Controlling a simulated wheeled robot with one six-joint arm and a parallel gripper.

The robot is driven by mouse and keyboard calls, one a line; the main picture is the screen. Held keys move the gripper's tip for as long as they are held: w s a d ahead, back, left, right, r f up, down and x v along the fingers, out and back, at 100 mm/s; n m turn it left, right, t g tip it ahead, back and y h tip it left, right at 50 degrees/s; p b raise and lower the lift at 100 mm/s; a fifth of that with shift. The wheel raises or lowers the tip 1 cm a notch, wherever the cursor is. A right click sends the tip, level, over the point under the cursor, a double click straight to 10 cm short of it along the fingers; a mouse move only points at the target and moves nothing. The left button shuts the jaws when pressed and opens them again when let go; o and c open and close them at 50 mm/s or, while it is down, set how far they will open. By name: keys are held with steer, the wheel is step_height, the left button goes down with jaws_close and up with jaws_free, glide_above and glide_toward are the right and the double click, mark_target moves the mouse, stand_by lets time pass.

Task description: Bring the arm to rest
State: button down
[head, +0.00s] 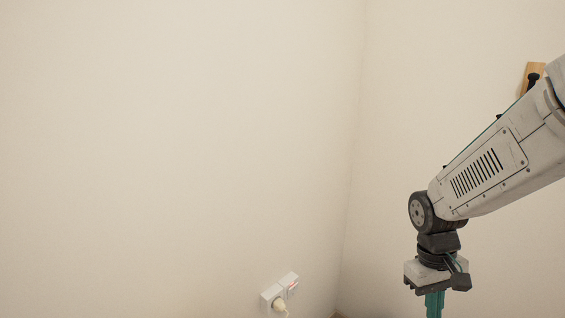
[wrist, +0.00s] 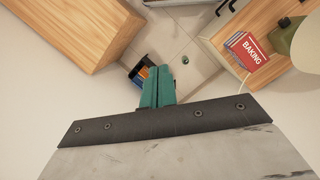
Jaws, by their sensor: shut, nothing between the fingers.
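My arm reaches in from the right side of the head view and bends down at the wrist. My gripper (head: 434,304) points downward at the bottom edge, where its teal fingers are cut off by the frame. In the wrist view the teal fingers of my gripper (wrist: 158,84) are together, with nothing between them. They hang above the tiled floor, apart from everything around.
A socket with a plug (head: 280,303) is low on the wall near the corner. In the wrist view, a wooden cabinet (wrist: 75,30) is upper left. A red "BAKING" book (wrist: 256,54) lies on a wooden surface (wrist: 236,84) at right. A dark container (wrist: 138,73) is beyond the fingers.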

steer(key=s+a+r+m+t, duration=0.1)
steer(key=s+r+t, duration=0.1)
steer(key=s+r, duration=0.5)
steer(key=s+a+r+t+y, duration=0.1)
steer(key=s+a+r, duration=0.1)
steer(key=s+r, duration=0.6)
steer(key=shift+a+m+t, duration=0.25)
steer(key=shift+m+t, duration=0.15)
steer(key=shift+a, duration=0.15)
